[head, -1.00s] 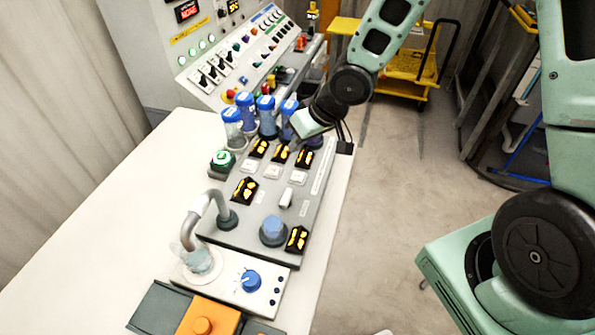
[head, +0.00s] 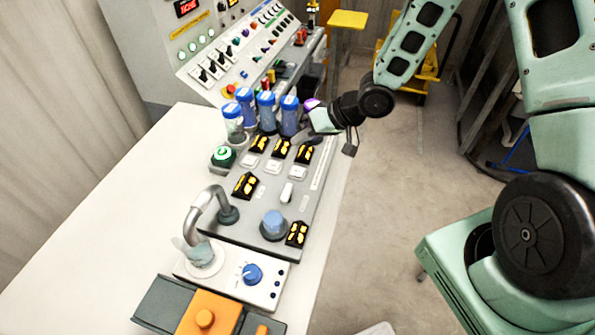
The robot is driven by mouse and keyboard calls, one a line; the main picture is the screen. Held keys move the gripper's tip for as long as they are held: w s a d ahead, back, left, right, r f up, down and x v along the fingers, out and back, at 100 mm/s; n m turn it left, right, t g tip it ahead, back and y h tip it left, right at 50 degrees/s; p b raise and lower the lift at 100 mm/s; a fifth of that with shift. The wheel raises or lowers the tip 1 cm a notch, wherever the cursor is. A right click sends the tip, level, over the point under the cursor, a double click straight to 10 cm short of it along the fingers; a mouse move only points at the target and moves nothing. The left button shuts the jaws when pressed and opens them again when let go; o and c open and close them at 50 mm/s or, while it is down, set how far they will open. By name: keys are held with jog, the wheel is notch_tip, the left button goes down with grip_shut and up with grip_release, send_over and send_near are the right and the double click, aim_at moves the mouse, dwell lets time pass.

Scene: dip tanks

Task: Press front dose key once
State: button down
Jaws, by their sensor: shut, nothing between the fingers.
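The grey dosing panel (head: 315,195) lies on the white bench. A small black display with yellow figures sits behind each one. I cannot tell from labels which is the front dose key. My gripper (head: 301,138) is shut and empty, above the back right of the panel, close to the right display (head: 304,154). It is apart from the white keys, which are all uncovered. Its fingertips are small and hard to make out.
Several blue-capped bottles (head: 266,112) stand just left of my gripper. A green button (head: 223,157), a bent metal spout (head: 205,205) and a blue knob (head: 273,225) are also on or by the panel. The white bench (head: 110,210) is clear at left.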

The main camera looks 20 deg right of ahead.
jog(key=b, duration=0.7)
send_over(302, 172)
notch_tip(302, 172, down, 6)
jog(key=shift+f, duration=0.25)
jog(key=shift+f+b, duration=0.7)
jog(key=shift+f, duration=0.35)
dwell(0.6)
jog(key=shift+f, duration=0.4)
jog(key=shift+f+b, duration=0.3)
jog(key=shift+f, duration=0.2)
dwell(0.6)
jog(key=shift+r, duration=0.15)
jog(key=shift+r+p, duration=0.75)
jog(key=shift+p, duration=0.4)
jog(key=shift+r, duration=0.1)
